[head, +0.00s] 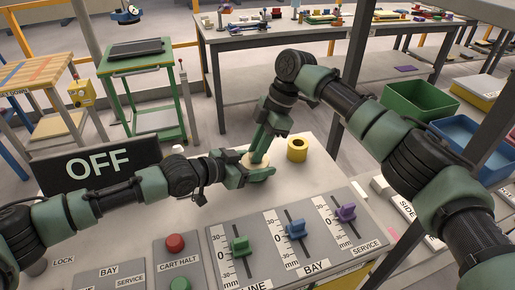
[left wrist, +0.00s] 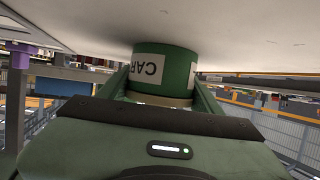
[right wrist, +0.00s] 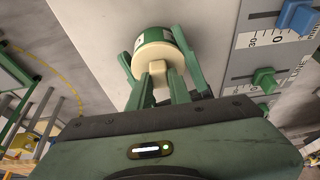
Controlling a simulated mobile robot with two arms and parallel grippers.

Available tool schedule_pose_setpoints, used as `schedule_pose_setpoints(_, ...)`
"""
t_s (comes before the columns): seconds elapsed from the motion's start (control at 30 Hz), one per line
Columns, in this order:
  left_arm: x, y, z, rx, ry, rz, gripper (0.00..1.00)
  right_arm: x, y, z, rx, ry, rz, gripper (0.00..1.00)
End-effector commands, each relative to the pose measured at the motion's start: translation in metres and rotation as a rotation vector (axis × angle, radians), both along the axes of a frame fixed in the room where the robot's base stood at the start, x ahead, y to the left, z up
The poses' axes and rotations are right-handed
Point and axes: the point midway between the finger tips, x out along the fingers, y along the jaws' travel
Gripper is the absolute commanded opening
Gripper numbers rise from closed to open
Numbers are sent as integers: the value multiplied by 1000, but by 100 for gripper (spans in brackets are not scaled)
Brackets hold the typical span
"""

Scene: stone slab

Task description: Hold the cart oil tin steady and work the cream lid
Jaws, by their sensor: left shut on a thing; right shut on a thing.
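The cart oil tin is a green cylinder (left wrist: 188,62) with a white label, upside down in the left wrist view, and it stands on the slab. Its cream lid (right wrist: 150,58) has a raised knob (right wrist: 149,90) and sits on the tin. My left gripper (head: 258,172) is shut around the tin's sides. My right gripper (head: 256,158) comes from above and is shut on the lid's knob, its fingers (right wrist: 161,88) on either side. In the head view the grippers hide most of the tin. Whether the lid is turned or loosened I cannot tell.
A yellow ring-shaped piece (head: 297,150) stands on the slab just right of the tin. Sliders with green (head: 239,246), blue (head: 295,229) and purple (head: 345,212) knobs lie in front. A red button (head: 175,243) and a black OFF sign (head: 97,165) are to the left.

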Motion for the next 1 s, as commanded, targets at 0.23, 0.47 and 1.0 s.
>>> schedule_pose_setpoints(0.23, 0, 0, 0, 1, 1, 0, 0, 0, 0, 4, 1, -1, 1, 0)
schedule_pose_setpoints(0.47, 0, 1, -2, 4, 3, 1, 0, 0, 1, 11, 5, -1, 1, 0)
schedule_pose_setpoints(1.0, -1, 4, -9, 13, 14, 6, 0, -1, 3, 28, 10, -4, 7, 0)
